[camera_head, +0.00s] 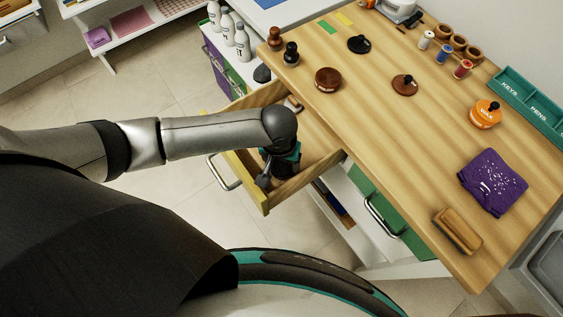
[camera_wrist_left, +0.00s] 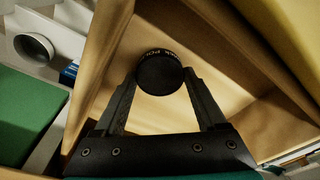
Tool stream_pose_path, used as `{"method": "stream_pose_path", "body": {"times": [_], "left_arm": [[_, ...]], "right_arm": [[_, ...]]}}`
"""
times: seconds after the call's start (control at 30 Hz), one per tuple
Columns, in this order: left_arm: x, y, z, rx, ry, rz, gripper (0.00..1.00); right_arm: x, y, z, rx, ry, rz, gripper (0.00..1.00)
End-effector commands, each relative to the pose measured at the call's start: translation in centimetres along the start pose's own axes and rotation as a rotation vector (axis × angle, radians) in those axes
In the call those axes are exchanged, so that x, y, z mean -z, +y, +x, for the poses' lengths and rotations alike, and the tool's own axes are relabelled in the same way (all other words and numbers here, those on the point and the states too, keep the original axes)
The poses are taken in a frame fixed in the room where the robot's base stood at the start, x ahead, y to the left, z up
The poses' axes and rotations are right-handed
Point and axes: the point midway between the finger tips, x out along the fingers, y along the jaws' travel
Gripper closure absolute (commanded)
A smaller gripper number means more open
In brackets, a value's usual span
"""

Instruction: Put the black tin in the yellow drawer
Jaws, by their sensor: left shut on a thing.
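The yellow drawer (camera_head: 262,197) is pulled open at the left side of the wooden worktop, its yellow front facing lower left. My left gripper (camera_head: 268,174) reaches down inside it; the wrist hides much of the jaws in the head view. In the left wrist view, my left gripper (camera_wrist_left: 160,80) is shut on the black tin (camera_wrist_left: 160,74), a round dark tin with pale lettering on its side. The tin is within the drawer's wooden walls, above or on its floor; I cannot tell whether it touches. My right gripper is not in view.
A small brownish item (camera_head: 293,103) lies at the drawer's far end. The green drawer (camera_head: 375,206) is beside it, to the right.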

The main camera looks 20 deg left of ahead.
Motion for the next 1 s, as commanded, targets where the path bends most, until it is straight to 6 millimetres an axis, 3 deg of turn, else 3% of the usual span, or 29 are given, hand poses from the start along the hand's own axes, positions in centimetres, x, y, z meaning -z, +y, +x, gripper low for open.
{"method": "stream_pose_path", "body": {"times": [0.37, 0.4, 0.6, 0.87, 1.0], "left_arm": [[0.1, 0.1, 0.4, -0.002, 0.002, -0.001, 1.00], [0.0, 0.0, 0.4, -0.001, 0.001, -0.001, 0.22], [0.0, 0.0, 0.4, -0.001, 0.001, 0.000, 0.00], [0.0, 0.0, 0.2, -0.001, 0.002, 0.000, 0.00], [0.1, 0.0, -1.2, -0.002, 0.001, 0.000, 0.00]], "right_arm": [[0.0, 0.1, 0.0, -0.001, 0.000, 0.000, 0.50], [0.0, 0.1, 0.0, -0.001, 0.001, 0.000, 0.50], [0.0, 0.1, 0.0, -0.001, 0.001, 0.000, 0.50], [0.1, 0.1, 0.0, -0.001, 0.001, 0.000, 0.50], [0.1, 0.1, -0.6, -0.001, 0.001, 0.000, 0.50]]}}
